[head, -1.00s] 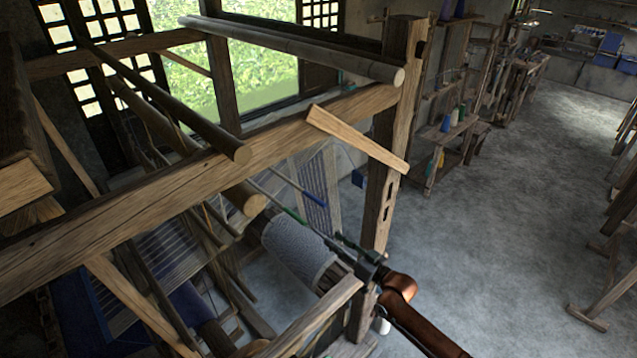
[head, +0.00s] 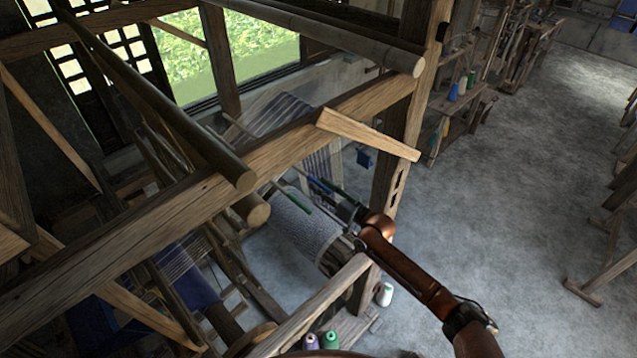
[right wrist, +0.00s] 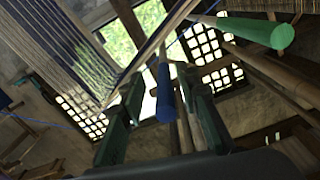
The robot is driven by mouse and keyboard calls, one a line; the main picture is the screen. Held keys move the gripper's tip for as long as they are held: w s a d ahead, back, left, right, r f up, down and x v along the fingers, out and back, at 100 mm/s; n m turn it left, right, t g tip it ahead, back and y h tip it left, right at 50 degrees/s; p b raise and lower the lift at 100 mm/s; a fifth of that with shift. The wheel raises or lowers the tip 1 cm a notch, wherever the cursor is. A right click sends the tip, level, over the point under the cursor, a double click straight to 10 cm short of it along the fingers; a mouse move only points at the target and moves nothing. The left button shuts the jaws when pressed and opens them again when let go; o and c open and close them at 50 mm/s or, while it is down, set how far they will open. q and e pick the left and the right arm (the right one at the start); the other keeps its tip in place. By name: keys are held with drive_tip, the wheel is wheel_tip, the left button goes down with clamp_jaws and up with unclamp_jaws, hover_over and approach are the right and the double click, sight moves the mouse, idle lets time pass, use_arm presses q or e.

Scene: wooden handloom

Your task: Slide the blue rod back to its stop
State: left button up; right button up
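The blue rod (head: 320,184) is a thin rod among the warp threads inside the loom frame. It also shows in the right wrist view (right wrist: 165,95), with its near end facing the camera. My right gripper (head: 338,201) is at the near end of the blue rod. In the right wrist view its two fingers (right wrist: 164,88) stand apart, one on each side of the rod, with gaps showing, so it looks open. The rod's stop cannot be made out. My left gripper is not in view.
A green-ended rod (head: 298,200) lies left of the blue one; its end also shows in the right wrist view (right wrist: 281,36). The cloth roll (head: 300,228) is below the gripper. A thick loom beam (head: 200,195) and post (head: 400,130) stand close by. Open floor (head: 510,210) is at the right.

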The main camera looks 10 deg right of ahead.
drive_tip(key=shift+w+a, duration=0.2)
drive_tip(key=shift+w, duration=0.3)
drive_tip(key=shift+s+a+r, duration=0.15)
drive_tip(key=shift+s+r, duration=0.2)
drive_tip(key=shift+s, duration=0.15)
drive_tip(key=shift+w+f, duration=0.25)
drive_tip(key=shift+w, duration=0.15)
drive_tip(key=c, duration=0.3)
drive_tip(key=shift+s+r, duration=0.1)
drive_tip(key=shift+s, duration=0.1)
clamp_jaws()
